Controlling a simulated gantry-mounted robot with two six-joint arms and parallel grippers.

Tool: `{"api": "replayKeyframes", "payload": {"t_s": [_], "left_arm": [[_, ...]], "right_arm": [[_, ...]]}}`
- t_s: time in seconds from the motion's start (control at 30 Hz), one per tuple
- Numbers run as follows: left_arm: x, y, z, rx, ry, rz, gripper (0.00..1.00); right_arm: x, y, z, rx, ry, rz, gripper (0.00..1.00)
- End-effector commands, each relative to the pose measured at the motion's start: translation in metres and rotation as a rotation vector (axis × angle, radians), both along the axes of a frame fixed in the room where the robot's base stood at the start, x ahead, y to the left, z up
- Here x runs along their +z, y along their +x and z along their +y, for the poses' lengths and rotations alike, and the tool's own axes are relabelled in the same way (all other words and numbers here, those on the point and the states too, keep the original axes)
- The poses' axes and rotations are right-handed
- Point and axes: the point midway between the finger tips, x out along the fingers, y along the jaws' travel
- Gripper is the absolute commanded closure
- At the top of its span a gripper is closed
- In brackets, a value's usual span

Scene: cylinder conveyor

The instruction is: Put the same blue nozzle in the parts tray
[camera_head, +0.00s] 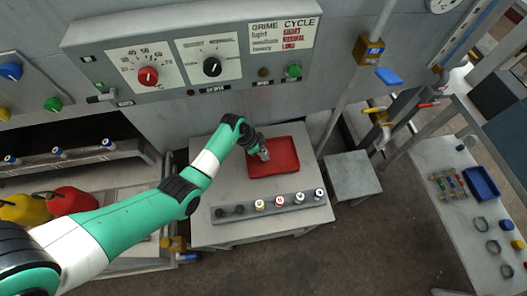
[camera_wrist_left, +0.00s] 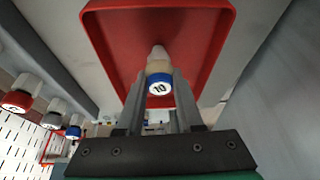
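My left gripper (camera_head: 262,152) is over the red tray (camera_head: 285,167), pointing down at its left part. In the left wrist view the fingers (camera_wrist_left: 160,92) close on both sides of a nozzle with a blue band, a pale tip and a label reading 10 (camera_wrist_left: 159,88). The nozzle's tip points toward the red floor of the tray (camera_wrist_left: 115,45); I cannot tell whether it touches it. In the head view the nozzle is too small to make out clearly. My right gripper is not in view.
A grey rack (camera_head: 268,207) in front of the tray holds several nozzles with coloured bands, with dark spots at its left end. A control panel (camera_head: 195,60) stands behind the table. A blue tray (camera_head: 481,184) lies on the right bench.

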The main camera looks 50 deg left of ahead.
Motion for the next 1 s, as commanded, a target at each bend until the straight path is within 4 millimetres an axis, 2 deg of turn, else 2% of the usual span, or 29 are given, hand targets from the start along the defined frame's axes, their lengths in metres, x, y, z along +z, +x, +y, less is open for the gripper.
{"api": "replayKeyframes", "payload": {"t_s": [0.03, 0.17, 0.5, 0.67, 0.8, 1.0], "left_arm": [[0.0, 0.0, 0.0, 0.0, 0.0, 0.0, 0.57], [0.0, 0.0, 0.0, 0.0, 0.0, 0.0, 0.34], [0.004, 0.0, 0.0, -0.001, 0.001, -0.001, 0.34], [0.032, -0.008, 0.004, 0.001, 0.001, -0.004, 0.34], [0.065, -0.02, 0.01, 0.002, 0.001, -0.004, 0.34], [0.102, -0.035, 0.017, 0.001, 0.0, -0.003, 0.34]], "right_arm": [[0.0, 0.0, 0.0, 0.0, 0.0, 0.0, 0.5], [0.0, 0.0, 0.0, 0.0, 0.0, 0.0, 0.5], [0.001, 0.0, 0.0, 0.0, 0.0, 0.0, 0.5], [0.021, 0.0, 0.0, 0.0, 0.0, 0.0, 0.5], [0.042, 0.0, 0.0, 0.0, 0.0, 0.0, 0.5], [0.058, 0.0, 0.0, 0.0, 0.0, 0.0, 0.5]]}}
